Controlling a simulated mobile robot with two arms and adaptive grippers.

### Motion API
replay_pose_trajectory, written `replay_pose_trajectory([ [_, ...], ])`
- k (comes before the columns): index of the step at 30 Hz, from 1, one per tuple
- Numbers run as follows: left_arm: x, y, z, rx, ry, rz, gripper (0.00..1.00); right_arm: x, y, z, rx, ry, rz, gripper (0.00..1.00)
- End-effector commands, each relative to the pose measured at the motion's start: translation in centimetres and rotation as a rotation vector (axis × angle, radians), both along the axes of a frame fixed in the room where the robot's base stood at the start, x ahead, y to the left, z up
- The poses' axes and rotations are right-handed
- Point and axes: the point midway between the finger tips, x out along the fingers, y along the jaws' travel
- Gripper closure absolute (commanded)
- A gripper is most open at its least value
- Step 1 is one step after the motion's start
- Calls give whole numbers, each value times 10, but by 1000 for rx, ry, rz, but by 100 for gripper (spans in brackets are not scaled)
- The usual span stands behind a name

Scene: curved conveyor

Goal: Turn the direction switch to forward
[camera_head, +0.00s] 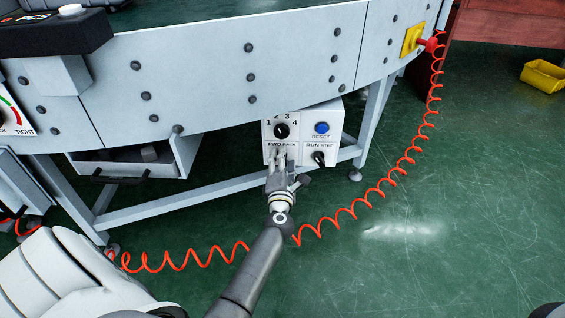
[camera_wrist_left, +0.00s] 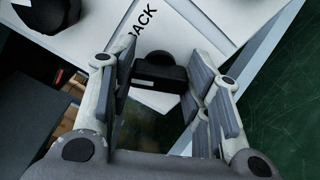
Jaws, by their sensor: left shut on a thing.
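A white control box (camera_head: 333,118) hangs under the curved conveyor. The direction switch, labelled FWD and BACK, is on its lower left and is hidden by my left gripper (camera_head: 279,160) in the head view. In the left wrist view the switch's black knob (camera_wrist_left: 158,75) sits between the two fingers of my left gripper (camera_wrist_left: 165,98), which is shut on it. The BACK label shows beside the knob; the FWD label is out of that view. Which way the knob points is hard to tell. My right gripper is not in view.
A coiled red cable (camera_head: 345,211) hangs across the front. A grey drawer (camera_head: 120,167) is to the left.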

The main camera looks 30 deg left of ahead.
Motion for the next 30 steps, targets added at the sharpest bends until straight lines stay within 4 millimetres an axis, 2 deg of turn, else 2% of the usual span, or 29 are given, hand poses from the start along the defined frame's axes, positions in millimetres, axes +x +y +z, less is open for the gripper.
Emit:
replay_pose_trajectory([
  [7,-1,-1,-2,-62,-32,-1,79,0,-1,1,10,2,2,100],
  [22,-1,-1,-2,-78,-42,-1,79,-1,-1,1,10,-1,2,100],
  [23,-1,-1,-2,-78,-42,-1,52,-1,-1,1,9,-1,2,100],
  [27,-1,-1,-2,-76,-42,-1,34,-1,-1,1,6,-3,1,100],
  [30,0,-1,-1,-75,-42,0,34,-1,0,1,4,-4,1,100],
])
